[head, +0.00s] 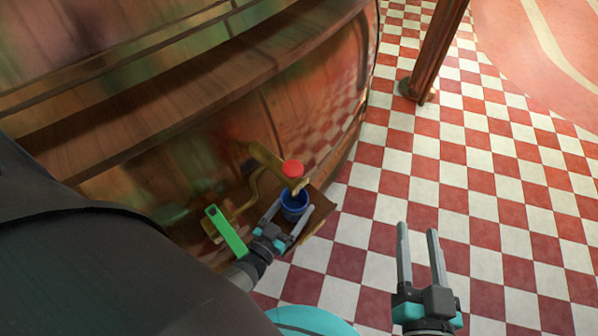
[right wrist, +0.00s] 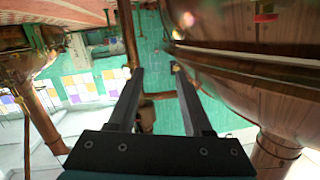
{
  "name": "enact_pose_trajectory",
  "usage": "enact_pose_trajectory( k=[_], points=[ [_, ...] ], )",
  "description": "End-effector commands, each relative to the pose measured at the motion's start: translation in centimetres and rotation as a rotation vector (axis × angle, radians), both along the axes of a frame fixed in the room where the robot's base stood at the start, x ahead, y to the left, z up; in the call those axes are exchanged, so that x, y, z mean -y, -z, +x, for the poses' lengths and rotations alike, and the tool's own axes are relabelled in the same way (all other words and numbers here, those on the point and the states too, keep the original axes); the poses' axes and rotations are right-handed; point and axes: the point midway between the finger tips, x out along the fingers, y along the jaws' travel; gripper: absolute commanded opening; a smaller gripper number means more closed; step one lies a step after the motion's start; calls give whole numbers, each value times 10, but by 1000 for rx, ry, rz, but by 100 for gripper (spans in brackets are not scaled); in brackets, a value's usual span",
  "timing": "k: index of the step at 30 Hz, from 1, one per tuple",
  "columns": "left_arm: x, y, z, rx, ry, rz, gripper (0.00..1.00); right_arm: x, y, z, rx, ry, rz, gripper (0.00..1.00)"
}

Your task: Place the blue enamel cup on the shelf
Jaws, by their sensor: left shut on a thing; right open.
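The blue enamel cup (head: 295,206) is upright in the head view, beside the copper kettle's side and below a tap with a red knob (head: 293,169). My left gripper (head: 291,213) is shut on it, one finger on each side. A small brown ledge, which looks like the shelf (head: 321,206), shows around and under the cup. I cannot tell whether the cup touches it. My right gripper (head: 418,229) is open and empty over the checkered floor; its fingers also show in the right wrist view (right wrist: 157,69).
The large copper kettle (head: 310,90) fills the upper left of the head view. A green bar (head: 226,230) stands left of my left gripper. A brown post (head: 437,50) rises at the top. The checkered floor (head: 470,170) on the right is clear.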

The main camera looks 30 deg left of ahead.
Motion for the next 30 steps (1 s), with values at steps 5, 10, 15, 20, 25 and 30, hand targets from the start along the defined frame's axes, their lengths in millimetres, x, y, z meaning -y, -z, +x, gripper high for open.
enact_pose_trajectory(
  k=[5, 10, 15, 20, 25, 30],
  points=[
    [0, 6, -3, 2, 0, 0, 22, -3, -5, -4, 60, 3, 42, 50],
    [0, 6, -3, 2, 0, 0, 22, -4, -7, -5, 73, 4, 50, 50],
    [0, 6, -3, 1, 0, 0, 85, -4, -7, -5, 72, 4, 49, 50],
    [1, 6, -3, 1, 0, 0, 100, -4, -7, -5, 71, 4, 49, 50],
    [0, 6, -3, 1, 0, 0, 100, -4, -7, -5, 71, 4, 49, 50],
    [0, 6, -3, 1, 0, 0, 100, -4, -7, -5, 70, 4, 49, 50]
  ],
)
